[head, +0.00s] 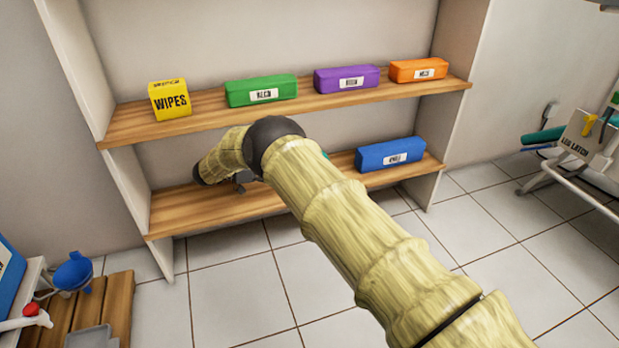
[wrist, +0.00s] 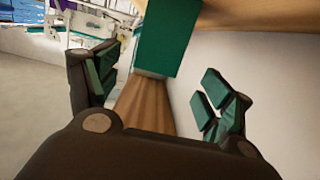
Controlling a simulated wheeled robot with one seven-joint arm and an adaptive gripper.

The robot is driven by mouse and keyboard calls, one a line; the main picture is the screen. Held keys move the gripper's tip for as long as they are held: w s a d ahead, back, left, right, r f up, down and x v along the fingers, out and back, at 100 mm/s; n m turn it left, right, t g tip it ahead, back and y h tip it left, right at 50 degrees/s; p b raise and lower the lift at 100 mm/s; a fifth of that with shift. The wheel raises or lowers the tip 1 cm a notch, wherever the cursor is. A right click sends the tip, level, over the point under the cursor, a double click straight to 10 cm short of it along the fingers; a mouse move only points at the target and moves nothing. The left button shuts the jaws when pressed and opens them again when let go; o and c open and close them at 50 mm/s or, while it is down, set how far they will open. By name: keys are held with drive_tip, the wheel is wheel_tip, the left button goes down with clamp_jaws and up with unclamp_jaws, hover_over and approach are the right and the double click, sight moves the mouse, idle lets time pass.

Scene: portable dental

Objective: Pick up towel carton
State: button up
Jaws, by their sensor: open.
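A plain green carton (wrist: 170,38) is ahead of my gripper in the wrist view, over the lower shelf; I take it as the towel carton, though no label on it is readable. In the head view my arm hides nearly all of it, with only a small teal patch (head: 324,154) beside the arm. My gripper (wrist: 162,92) is open and empty, its green-padded fingers apart, with the carton beyond them and not between them. In the head view my gripper (head: 241,181) is partly hidden at the lower shelf.
The lower shelf (head: 215,208) also holds a blue box (head: 390,154). The upper shelf (head: 205,115) holds yellow wipes (head: 170,99), a green box (head: 261,90), a purple box (head: 346,78) and an orange box (head: 418,70). The shelf's left upright (head: 128,185) stands near my arm.

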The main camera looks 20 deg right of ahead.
drive_tip(key=d, duration=0.2)
drive_tip(key=d+b, duration=0.1)
drive_tip(key=d+f+b, duration=0.1)
drive_tip(key=d, duration=0.1)
drive_tip(key=shift+w+d, duration=0.1)
drive_tip(key=shift+d, duration=0.2)
drive_tip(key=shift+d+f+b, duration=0.15)
drive_tip(key=shift+d+b, duration=0.4)
drive_tip(key=shift+d+f+b, duration=0.15)
drive_tip(key=shift+d+b, duration=0.35)
drive_tip(key=shift+b, duration=0.05)
drive_tip(key=shift+d+b, duration=0.8)
drive_tip(key=shift+d, duration=0.65)
drive_tip(key=c, duration=1.1)
